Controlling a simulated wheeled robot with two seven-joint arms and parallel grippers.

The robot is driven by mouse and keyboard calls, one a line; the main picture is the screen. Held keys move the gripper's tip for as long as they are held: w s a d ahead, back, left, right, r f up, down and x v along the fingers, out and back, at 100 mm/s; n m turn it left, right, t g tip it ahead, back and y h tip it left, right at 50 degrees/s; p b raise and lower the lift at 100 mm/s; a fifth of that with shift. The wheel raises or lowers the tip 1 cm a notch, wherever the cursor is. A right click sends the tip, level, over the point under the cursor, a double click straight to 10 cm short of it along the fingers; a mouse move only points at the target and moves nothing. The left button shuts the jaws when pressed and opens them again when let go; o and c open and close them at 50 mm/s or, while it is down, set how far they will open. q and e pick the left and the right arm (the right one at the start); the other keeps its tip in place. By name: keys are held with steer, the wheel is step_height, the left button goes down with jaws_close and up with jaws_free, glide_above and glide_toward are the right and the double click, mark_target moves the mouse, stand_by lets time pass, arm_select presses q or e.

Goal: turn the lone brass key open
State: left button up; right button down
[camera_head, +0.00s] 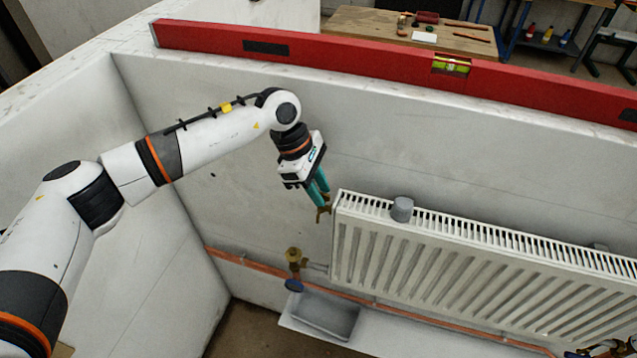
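A small brass key (323,211) shows at the upper left end of the white radiator (430,255). My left gripper (321,197) reaches down from above with its teal fingers, and their tips are right at the key. The fingertips overlap the key in this view, so I cannot tell whether they are closed on it or only beside it. A brass valve (293,255) with a blue handle (293,285) is lower, left of the radiator. I cannot make out my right gripper.
A red spirit level (350,55) lies along the wall top. A copper pipe (230,257) runs low along the wall. A grey tray (325,313) lies below the valve. A small object at the lower right edge is unclear.

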arm_select(q)
jaws_close()
steer(key=shift+f+n+b, duration=0.2)
steer(key=shift+n+b, duration=0.2)
steer(key=shift+b, duration=0.45)
steer(key=n+t+b, duration=0.1)
steer(key=n+b, duration=0.2)
steer(key=b, duration=0.2)
steer(key=n+t+b, duration=0.1)
steer(key=n+b, duration=0.2)
steer(key=b, duration=0.2)
steer(key=n+t+b, duration=0.2)
steer(key=n+b, duration=0.1)
steer(key=b, duration=0.2)
steer(key=shift+s+y+b, duration=0.25)
steer(key=shift+y+b, duration=0.05)
steer(key=shift+b, duration=0.1)
steer(key=shift+r+n+b, duration=0.2)
steer(key=shift+n+b, duration=0.6)
steer(key=shift+b, duration=0.15)
jaws_free()
